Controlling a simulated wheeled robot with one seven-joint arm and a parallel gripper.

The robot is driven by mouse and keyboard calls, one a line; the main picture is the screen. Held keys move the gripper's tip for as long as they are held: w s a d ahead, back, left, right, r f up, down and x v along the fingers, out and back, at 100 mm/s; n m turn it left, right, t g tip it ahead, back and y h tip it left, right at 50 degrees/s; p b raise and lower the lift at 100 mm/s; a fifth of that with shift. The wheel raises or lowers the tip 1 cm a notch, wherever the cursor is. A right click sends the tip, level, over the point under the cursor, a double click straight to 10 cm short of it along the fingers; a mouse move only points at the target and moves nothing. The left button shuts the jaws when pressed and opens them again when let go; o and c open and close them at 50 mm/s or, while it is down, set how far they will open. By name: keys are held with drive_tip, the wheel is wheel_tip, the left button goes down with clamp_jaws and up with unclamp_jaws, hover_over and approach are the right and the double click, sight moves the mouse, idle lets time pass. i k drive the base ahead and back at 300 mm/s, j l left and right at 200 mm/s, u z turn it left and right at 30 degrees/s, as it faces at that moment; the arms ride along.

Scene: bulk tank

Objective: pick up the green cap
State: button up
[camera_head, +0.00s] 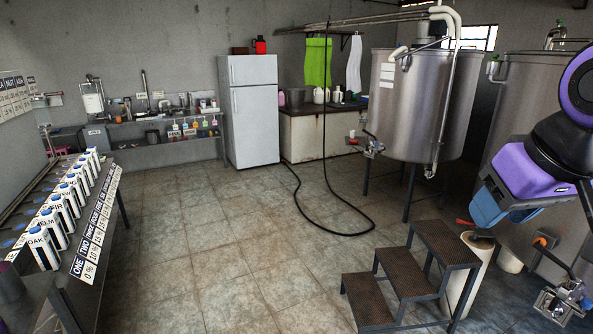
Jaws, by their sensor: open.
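I cannot make out a green cap with certainty. A small green fitting (493,58) shows at the upper left rim of the right tank, and another small green part (561,24) sits on top of that tank; both are too small to tell what they are. Part of my arm (525,180), purple and black, comes in at the right edge in front of the right tank.
Metal steps (400,276) stand at the lower right beside a pale bin (472,270). A steel tank (414,105) stands behind them. A rack of labelled cartons (72,200) is left. A black hose (305,205) crosses the otherwise clear tiled floor (215,240).

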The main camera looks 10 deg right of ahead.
sight(495, 57)
drive_tip(key=i+j+u, duration=0.1)
drive_tip(key=i+u, duration=0.2)
drive_tip(key=i, duration=0.6)
drive_tip(key=i+u, duration=0.3)
drive_tip(key=i, duration=2.35)
drive_tip(key=i+l+z, duration=0.1)
drive_tip(key=i+z, duration=0.25)
drive_tip(key=i, duration=0.25)
drive_tip(key=i+z, duration=0.35)
drive_tip(key=i, duration=0.3)
drive_tip(key=i+j+z, duration=0.35)
drive_tip(key=i, duration=0.25)
drive_tip(key=i+l+z, duration=0.15)
drive_tip(key=i+z, duration=0.95)
drive_tip(key=z, duration=0.15)
drive_tip(key=i+j+z, duration=0.25)
drive_tip(key=z, duration=0.2)
drive_tip(key=i, duration=0.1)
